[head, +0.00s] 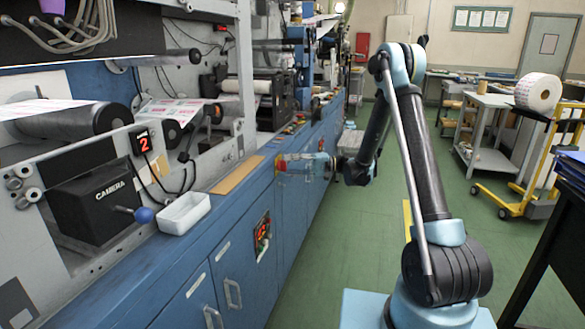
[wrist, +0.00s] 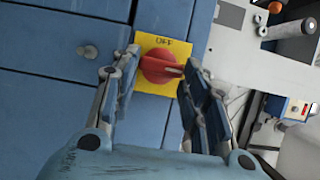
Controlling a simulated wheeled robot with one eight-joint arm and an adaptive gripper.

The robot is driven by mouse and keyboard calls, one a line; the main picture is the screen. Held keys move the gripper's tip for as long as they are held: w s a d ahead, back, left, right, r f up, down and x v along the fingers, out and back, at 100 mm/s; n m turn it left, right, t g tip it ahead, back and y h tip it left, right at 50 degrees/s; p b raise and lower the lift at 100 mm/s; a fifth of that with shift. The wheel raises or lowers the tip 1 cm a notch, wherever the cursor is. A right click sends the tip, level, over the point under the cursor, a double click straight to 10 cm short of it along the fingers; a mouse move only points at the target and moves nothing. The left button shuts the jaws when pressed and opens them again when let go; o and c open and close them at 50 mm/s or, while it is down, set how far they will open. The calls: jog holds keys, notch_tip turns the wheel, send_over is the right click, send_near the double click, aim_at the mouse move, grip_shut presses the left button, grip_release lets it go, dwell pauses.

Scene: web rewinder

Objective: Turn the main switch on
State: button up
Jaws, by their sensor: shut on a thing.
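The main switch (wrist: 157,68) is a red rotary knob on a yellow plate (wrist: 150,47) on a blue cabinet front. The letters OFF show on the plate above the knob, and the knob's grip points to the right in the wrist view. My gripper (wrist: 162,63) has one finger on each side of the knob and is shut on it. The contact points are partly hidden by the fingers.
Blue cabinets (head: 205,295) with handles run along the machine. A white tray (head: 185,212) and a camera box (head: 95,205) stand on the ledge. The green floor (head: 350,262) is clear beside the cabinets; a yellow cart (head: 520,190) stands right.

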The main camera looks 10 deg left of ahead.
jog(key=shift+w+f, duration=0.1)
dwell(0.3)
jog(key=o, duration=1)
jog(key=shift+o, duration=0.2)
jog(key=v, duration=1.2)
jog(key=shift+d, duration=0.1)
